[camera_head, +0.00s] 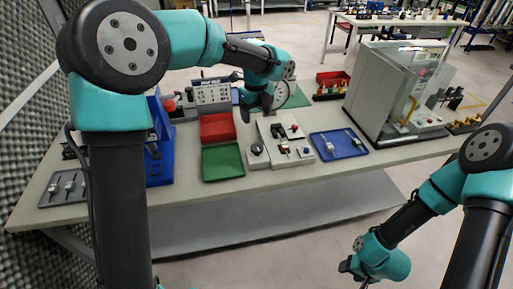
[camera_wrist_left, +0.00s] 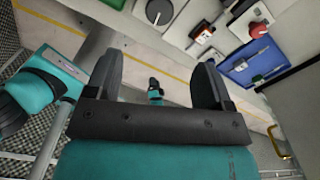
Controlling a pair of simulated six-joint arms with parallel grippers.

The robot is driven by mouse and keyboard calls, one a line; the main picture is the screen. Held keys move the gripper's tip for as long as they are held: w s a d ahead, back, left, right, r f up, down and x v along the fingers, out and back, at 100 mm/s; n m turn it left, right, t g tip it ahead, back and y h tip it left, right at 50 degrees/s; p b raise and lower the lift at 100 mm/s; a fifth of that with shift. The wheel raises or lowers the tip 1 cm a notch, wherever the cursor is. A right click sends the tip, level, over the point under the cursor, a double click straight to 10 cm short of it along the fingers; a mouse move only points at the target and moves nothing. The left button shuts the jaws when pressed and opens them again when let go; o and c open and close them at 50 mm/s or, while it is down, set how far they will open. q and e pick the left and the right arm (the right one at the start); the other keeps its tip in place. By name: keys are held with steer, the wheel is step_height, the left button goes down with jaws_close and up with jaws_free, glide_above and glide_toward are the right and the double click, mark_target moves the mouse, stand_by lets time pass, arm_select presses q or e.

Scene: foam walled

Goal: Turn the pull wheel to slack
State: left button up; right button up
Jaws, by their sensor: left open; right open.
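A round, pale, dial-like wheel (camera_head: 281,94) stands at the back of the bench, partly behind my left forearm in the head view. I take it as the pull wheel, but cannot tell its setting. My left gripper (camera_head: 259,109) hangs in front of it and to its left, above the bench, apparently apart from it. In the left wrist view its two fingers (camera_wrist_left: 158,82) are spread with nothing between them. My right gripper (camera_head: 352,267) is low in front of the bench, open and away from everything on it.
A dark round knob (camera_head: 256,149) sits on a pale block beside a pale fixture plate (camera_head: 270,129). Red (camera_head: 217,126) and green (camera_head: 222,162) trays lie left, a blue tray (camera_head: 339,145) right. A clear-walled machine (camera_head: 395,95) stands at the right.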

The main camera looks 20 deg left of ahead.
mark_target(256, 146)
arm_select(q)
step_height(256, 146, down, 16)
steer(key=shift+r, duration=0.2)
stand_by(0.4)
steer(key=c, duration=0.9)
